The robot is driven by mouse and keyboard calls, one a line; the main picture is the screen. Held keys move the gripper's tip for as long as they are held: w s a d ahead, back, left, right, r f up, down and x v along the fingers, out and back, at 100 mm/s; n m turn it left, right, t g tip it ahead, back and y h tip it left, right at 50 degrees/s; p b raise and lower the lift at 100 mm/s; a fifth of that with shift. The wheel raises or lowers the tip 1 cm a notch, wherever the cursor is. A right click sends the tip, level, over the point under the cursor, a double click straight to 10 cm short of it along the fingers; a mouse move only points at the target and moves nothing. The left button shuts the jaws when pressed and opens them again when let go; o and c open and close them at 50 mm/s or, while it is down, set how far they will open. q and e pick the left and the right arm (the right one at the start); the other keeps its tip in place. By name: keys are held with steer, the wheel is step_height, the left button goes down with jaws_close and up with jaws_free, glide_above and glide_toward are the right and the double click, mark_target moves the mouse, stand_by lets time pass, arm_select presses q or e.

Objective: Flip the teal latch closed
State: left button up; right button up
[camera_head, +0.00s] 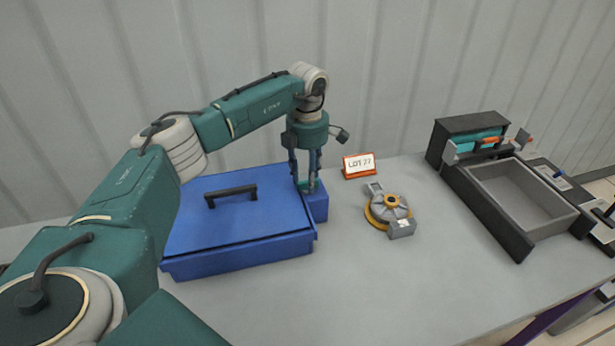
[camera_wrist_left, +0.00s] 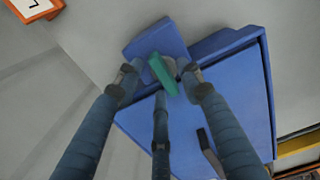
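A blue box (camera_head: 240,250) with a flat lid and a black handle (camera_head: 232,195) stands on the table; the lid looks down. The small teal latch (camera_wrist_left: 163,74) sits on a blue block (camera_wrist_left: 152,44) at the box's right side; the head view shows the block (camera_head: 315,208) too. My left gripper (camera_head: 304,188) points down over the latch. In the left wrist view its fingers (camera_wrist_left: 160,80) are spread around the latch, with gaps at the sides. Whether a finger touches the latch cannot be told. My right gripper is not in view.
An orange-framed "LOT 27" sign (camera_head: 358,165) stands behind the block. A grey and yellow round device (camera_head: 388,210) lies to its right. A dark machine with an open grey tray (camera_head: 502,190) is at the far right. The front middle of the table is clear.

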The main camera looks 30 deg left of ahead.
arm_select(q)
step_height(320, 180, up, 12)
stand_by(0.6)
steer(key=shift+f, duration=0.15)
stand_by(0.3)
